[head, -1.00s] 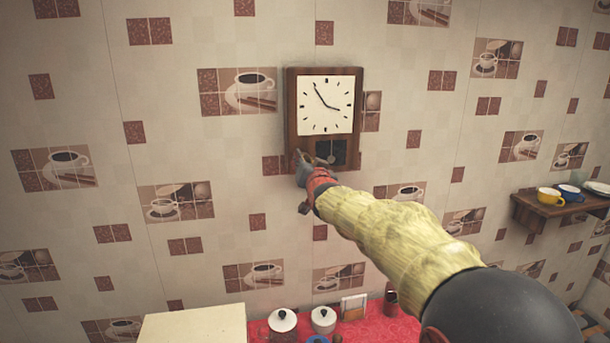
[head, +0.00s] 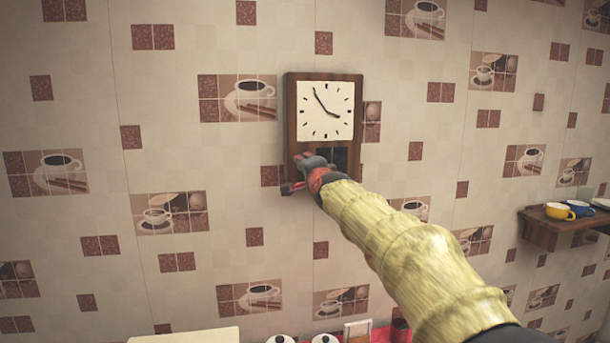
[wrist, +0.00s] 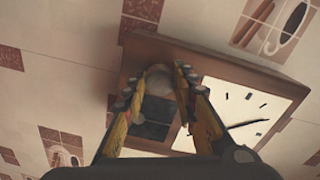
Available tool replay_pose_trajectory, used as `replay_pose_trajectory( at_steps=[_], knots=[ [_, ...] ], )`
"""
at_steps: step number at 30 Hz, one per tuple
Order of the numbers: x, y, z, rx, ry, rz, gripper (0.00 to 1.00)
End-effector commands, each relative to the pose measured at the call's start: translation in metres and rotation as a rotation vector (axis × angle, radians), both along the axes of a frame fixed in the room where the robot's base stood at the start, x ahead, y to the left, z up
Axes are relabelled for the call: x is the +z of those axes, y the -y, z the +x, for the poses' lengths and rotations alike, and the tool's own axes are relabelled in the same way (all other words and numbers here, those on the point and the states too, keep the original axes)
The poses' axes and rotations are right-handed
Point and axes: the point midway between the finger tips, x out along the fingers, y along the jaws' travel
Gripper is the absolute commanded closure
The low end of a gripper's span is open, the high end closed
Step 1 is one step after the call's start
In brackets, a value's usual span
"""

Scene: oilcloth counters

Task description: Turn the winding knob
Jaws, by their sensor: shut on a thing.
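A wooden wall clock (head: 291,118) with a white face (head: 326,110) hangs on the tiled wall, and a dark window (head: 340,158) shows low in its case. My gripper (head: 303,160) is at the lower left part of the case and covers it in the head view. In the wrist view the two yellow fingers of my gripper (wrist: 158,74) stand on either side of a pale round winding knob (wrist: 158,82) on the clock (wrist: 215,62) and are shut on it. The knob is hidden behind my gripper in the head view.
A small wooden shelf (head: 545,230) with a yellow cup (head: 559,211) and dishes is on the wall at right. Below are a red counter covering (head: 380,335), lidded jars and a pale box top (head: 185,336). The wall around the clock is clear.

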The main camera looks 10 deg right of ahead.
Motion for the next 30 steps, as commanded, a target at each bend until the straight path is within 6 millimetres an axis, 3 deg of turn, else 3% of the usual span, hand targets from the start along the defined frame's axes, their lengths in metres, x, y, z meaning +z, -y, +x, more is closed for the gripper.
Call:
replay_pose_trajectory(
  at_steps=[9, 26, 27, 30],
  knots=[
    [-0.0015, 0.0005, 0.0003, 0.000, -0.002, 0.123, 0.98],
    [-0.0010, 0.0006, 0.0003, -0.001, -0.002, 0.148, 0.98],
    [-0.0010, 0.0006, 0.0003, -0.001, -0.002, 0.147, 0.70],
    [-0.0009, 0.0006, 0.0003, -0.001, -0.002, 0.147, 0.64]
  ],
)
